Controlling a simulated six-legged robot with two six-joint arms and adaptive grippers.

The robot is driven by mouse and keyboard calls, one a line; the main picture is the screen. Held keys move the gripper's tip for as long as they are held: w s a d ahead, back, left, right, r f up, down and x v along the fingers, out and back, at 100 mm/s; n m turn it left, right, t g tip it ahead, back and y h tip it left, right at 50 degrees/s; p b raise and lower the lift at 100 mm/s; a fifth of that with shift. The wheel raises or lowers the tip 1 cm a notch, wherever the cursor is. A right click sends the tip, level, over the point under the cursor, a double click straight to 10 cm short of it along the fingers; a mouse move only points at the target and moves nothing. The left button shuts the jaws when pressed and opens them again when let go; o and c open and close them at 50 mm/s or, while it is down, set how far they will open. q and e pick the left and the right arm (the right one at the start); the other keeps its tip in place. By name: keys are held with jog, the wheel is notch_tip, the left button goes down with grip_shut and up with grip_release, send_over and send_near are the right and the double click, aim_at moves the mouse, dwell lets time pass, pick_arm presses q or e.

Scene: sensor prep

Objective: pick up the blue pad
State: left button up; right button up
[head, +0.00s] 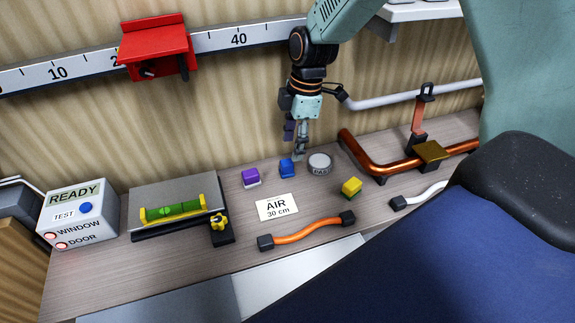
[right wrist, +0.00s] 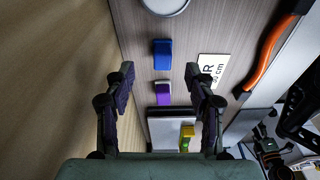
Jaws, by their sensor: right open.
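The blue pad (head: 287,169) lies on the wooden bench, between a purple pad (head: 251,177) and a round grey tin (head: 320,163). My right gripper (head: 299,152) points down just behind and above the blue pad. In the right wrist view, my right gripper (right wrist: 159,70) is open and empty. There the blue pad (right wrist: 162,54) shows just beyond the line of the fingertips, and the purple pad (right wrist: 163,93) shows between the fingers. Neither pad is held.
A yellow pad (head: 351,187) and an AIR card (head: 277,207) lie near the blue pad. An orange cable (head: 306,231) lies in front. A copper pipe (head: 370,158) stands to the right. The wall with a ruler rail (head: 240,37) is close behind my gripper.

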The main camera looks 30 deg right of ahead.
aim_at(287, 162)
jog(key=a+f, duration=0.2)
jog(key=shift+s+f, duration=0.1)
jog(key=shift+f, duration=0.3)
jog(key=f, duration=0.3)
jog(key=shift+d+f+b, duration=0.25)
jog(key=shift+d+b, duration=0.1)
jog(key=shift+a+r, duration=0.25)
jog(key=shift+a, duration=0.25)
jog(key=shift+c, duration=0.5)
jog(key=shift+w+d+f, duration=0.2)
jog(key=shift+d, duration=0.25)
jog(key=c, duration=0.6)
jog(key=shift+a+r, duration=0.2)
jog(key=shift+a, duration=0.15)
grip_shut()
jog(key=shift+d, duration=0.1)
